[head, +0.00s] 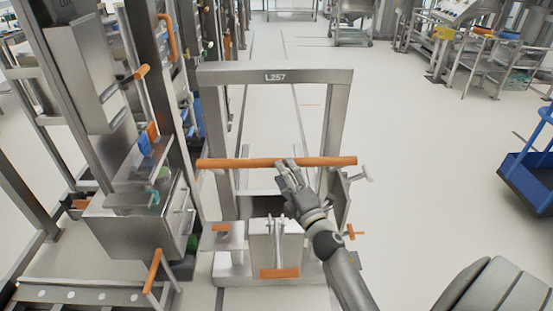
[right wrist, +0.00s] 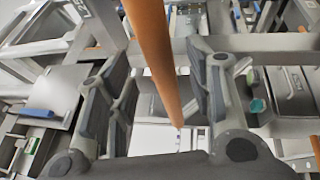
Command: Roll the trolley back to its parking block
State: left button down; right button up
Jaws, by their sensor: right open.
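The trolley (head: 310,76) is a grey metal frame marked L257, standing upright on the floor in the middle of the head view. Its orange handle bar (head: 235,163) runs level across the front. My right gripper (head: 290,170) is at the bar, a little right of its middle. In the right wrist view the bar (right wrist: 152,45) runs through the gap between the spread fingers of my right gripper (right wrist: 160,70). The fingers are open, with space on both sides of the bar. My left gripper is not in view. I cannot make out which part is the parking block.
A tall metal rack (head: 85,150) with orange handles stands close on the trolley's left. A blue cart (head: 525,180) is at the right edge. Benches (head: 490,60) stand at the back right. The floor (head: 430,140) right of the trolley is clear.

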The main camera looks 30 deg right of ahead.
jog(key=shift+x, duration=2.5)
jog(key=shift+c, duration=0.5)
grip_shut()
